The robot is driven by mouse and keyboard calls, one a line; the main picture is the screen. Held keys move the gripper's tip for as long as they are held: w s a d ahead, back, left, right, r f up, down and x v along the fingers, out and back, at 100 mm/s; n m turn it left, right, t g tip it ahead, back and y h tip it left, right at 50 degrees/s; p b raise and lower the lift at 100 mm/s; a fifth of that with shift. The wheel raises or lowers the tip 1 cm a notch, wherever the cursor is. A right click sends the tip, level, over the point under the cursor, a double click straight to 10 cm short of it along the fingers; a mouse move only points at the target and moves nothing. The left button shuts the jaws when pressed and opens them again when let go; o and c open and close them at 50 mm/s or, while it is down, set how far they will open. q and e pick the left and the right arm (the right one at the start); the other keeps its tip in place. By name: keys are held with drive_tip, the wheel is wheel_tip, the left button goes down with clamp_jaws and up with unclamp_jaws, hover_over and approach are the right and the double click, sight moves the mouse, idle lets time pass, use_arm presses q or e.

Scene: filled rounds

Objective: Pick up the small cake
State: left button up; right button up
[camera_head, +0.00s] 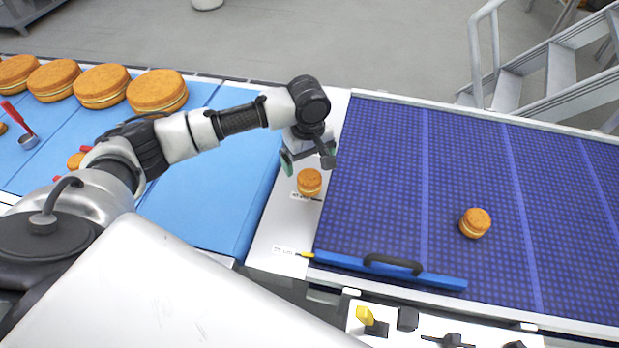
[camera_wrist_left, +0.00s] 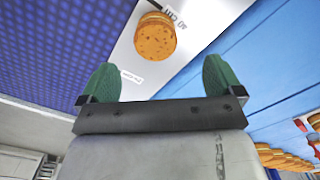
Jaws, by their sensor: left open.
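A small round filled cake (camera_head: 309,182) sits on the white strip between the light blue surface and the dark blue mat, beside a printed label. My left gripper (camera_head: 308,160) is open and empty just behind and above this cake, apart from it. In the left wrist view the same cake (camera_wrist_left: 155,38) shows beyond the open green fingertips (camera_wrist_left: 160,82), with nothing between them. Another small cake (camera_head: 475,223) lies on the dark blue mat to the right. A small cake (camera_head: 76,160) is partly hidden behind my left arm. My right gripper is not in view.
Several large cakes (camera_head: 157,90) stand in a row on the light blue surface (camera_head: 215,200) at the back left, near a red-handled scoop (camera_head: 28,140). A blue bar with a black handle (camera_head: 393,264) lies along the front edge of the dark blue mat (camera_head: 380,190). Metal steps (camera_head: 560,75) stand behind.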

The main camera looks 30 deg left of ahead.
sight(310, 176)
use_arm(q)
wheel_tip(310, 176, down, 4)
drive_tip(key=shift+d+r, duration=0.15)
drive_tip(key=shift+w+f+p, duration=0.1)
drive_tip(key=shift+f+p, duration=0.3)
drive_tip(key=shift+f, duration=0.2)
drive_tip(key=f, duration=0.2)
drive_tip(key=f+p, duration=0.1)
drive_tip(key=shift+w+f, duration=0.25)
drive_tip(key=shift+w, duration=0.05)
drive_tip(key=shift+f, duration=0.5)
drive_tip(key=shift+c, duration=1)
drive_tip(key=c, duration=0.5)
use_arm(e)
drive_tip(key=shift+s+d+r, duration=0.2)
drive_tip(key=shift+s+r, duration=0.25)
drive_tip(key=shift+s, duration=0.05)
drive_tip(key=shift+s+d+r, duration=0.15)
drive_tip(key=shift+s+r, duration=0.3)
